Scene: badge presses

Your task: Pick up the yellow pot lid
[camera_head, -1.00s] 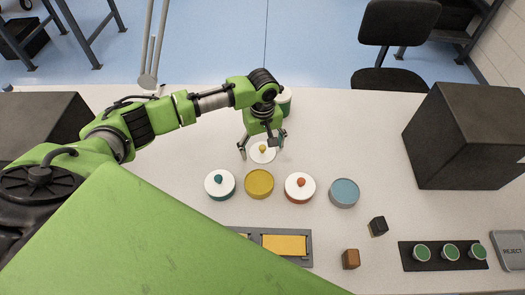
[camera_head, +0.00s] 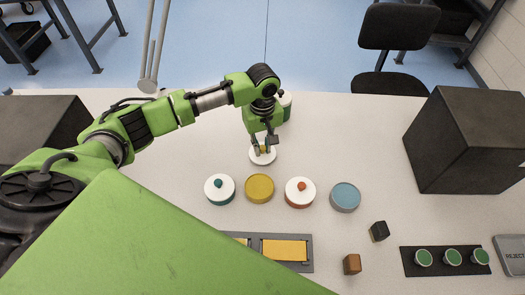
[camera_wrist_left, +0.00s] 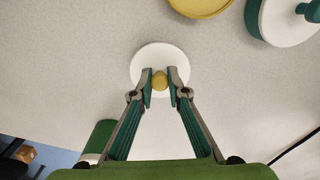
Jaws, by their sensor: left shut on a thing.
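The yellow pot lid (camera_head: 263,157) is a white disc with a yellow knob. It lies on the table behind the row of pots. My left gripper (camera_head: 264,149) is over it, pointing down, with its fingers shut on the yellow knob (camera_wrist_left: 160,81). The white disc (camera_wrist_left: 159,57) shows around the fingertips in the left wrist view and appears to rest on the table. The open yellow pot (camera_head: 259,188) stands in front of the lid. My right gripper is not in view.
A teal-knobbed lidded pot (camera_head: 219,189), an orange-knobbed lidded pot (camera_head: 300,191) and a blue-topped pot (camera_head: 345,196) stand in the row. A green and white pot (camera_head: 287,107) is behind my gripper. Dark boxes (camera_head: 465,140) flank the table. The table right of the lid is clear.

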